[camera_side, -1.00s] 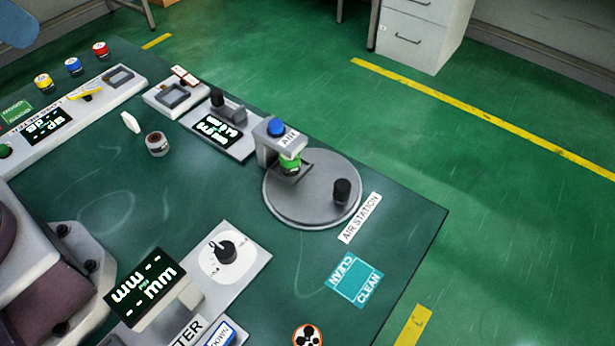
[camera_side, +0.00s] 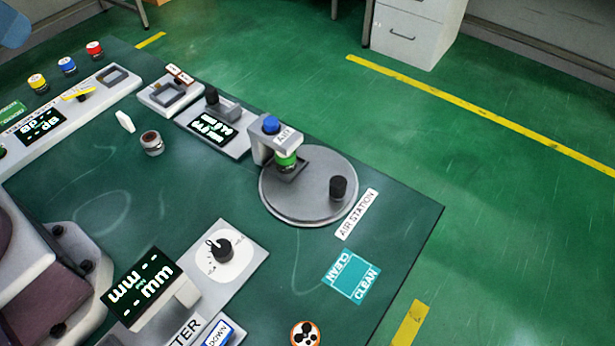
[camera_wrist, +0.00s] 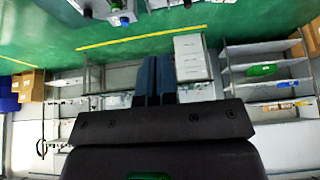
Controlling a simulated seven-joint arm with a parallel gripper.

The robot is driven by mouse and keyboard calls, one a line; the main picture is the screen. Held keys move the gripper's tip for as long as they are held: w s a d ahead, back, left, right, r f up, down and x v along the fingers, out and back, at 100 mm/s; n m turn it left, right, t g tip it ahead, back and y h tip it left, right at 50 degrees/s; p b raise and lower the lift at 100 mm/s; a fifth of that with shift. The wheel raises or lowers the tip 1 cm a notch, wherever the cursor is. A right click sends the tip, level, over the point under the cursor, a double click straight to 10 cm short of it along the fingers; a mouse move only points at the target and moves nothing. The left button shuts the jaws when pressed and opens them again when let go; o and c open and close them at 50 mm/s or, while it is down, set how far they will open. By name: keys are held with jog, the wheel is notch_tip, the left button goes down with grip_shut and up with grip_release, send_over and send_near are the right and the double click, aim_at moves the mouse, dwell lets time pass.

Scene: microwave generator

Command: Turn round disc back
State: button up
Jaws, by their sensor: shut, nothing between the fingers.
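The round disc (camera_side: 300,205) is a flat grey turntable at the right end of the green bench, in the side view. A black knob (camera_side: 338,188) stands upright on its right part. A green-topped piece (camera_side: 286,160) sits at its back left edge, beneath the grey air head (camera_side: 262,147) with a blue button (camera_side: 271,124) on top. My gripper (camera_wrist: 155,62) shows in the wrist view as two blue fingers close together, shut and empty, with floor and a cabinet beyond them. It is apart from the disc. A blue shape at the side view's top left corner is too cropped to identify.
An AIR STATION label (camera_side: 357,214) and a CLEAN mat (camera_side: 352,277) lie right of and in front of the disc. A dial panel (camera_side: 229,264) stands front left. A small round jar (camera_side: 152,144) stands on the bench. Bench between them is clear.

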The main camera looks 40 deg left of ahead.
jog(key=o, duration=0.3)
jog(key=shift+d, duration=0.1)
jog(key=o, duration=0.7)
jog(key=shift+w+d+f+m+g, duration=0.25)
jog(key=shift+w+d+f+g, duration=0.1)
jog(key=shift+f, duration=0.2)
jog(key=shift+w+d+f+m+g, duration=0.25)
jog(key=shift+d+f+g, duration=0.1)
jog(key=shift+f, duration=0.2)
jog(key=m+g, duration=0.2)
jog(key=g, duration=0.2)
send_over(339, 180)
notch_tip(339, 180, down, 19)
notch_tip(339, 180, down, 12)
jog(key=shift+f, duration=0.1)
grip_shut()
